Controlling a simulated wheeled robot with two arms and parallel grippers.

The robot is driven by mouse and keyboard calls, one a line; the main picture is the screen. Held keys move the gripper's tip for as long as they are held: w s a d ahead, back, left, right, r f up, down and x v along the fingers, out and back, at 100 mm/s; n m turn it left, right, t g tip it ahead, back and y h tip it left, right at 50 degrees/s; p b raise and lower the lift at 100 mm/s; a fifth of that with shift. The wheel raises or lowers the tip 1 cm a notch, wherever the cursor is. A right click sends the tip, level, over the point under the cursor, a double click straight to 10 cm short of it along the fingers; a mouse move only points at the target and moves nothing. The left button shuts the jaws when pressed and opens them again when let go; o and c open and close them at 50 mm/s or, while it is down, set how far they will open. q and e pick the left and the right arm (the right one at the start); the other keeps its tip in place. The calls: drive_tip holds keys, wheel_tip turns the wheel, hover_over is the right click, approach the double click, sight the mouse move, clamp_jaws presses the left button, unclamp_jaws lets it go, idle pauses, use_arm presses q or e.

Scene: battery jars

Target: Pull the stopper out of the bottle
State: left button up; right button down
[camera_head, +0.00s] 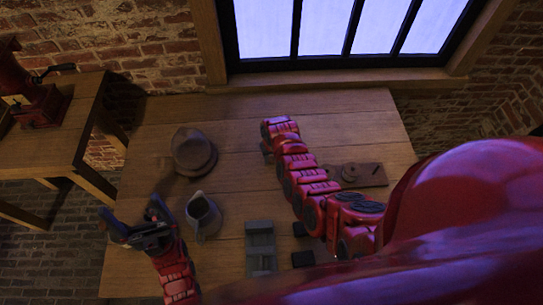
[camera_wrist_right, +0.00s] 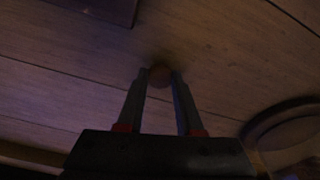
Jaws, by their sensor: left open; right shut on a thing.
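My right arm reaches out over the far middle of the table, and its gripper (camera_head: 267,148) is mostly hidden under it in the head view. In the right wrist view, the right gripper (camera_wrist_right: 159,78) is shut on a small round brownish thing, likely the stopper (camera_wrist_right: 158,73), at its fingertips. No bottle can be made out clearly around or below the stopper; I cannot tell whether the stopper is seated or free. My left gripper (camera_head: 138,226) is open and empty at the table's left edge, left of the grey pitcher.
A brown rounded vessel (camera_head: 190,147) and a grey pitcher (camera_head: 203,217) stand on the left of the wooden table (camera_head: 345,118). A grey tray (camera_head: 260,250) is at the near middle. A wooden board with round holes (camera_head: 371,176) lies right of my right arm. The far right is clear.

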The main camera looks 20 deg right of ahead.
drive_tip(key=shift+f, duration=0.15)
drive_tip(key=shift+f, duration=0.15)
drive_tip(key=c, duration=0.6)
unclamp_jaws()
drive_tip(key=shift+o, duration=0.2)
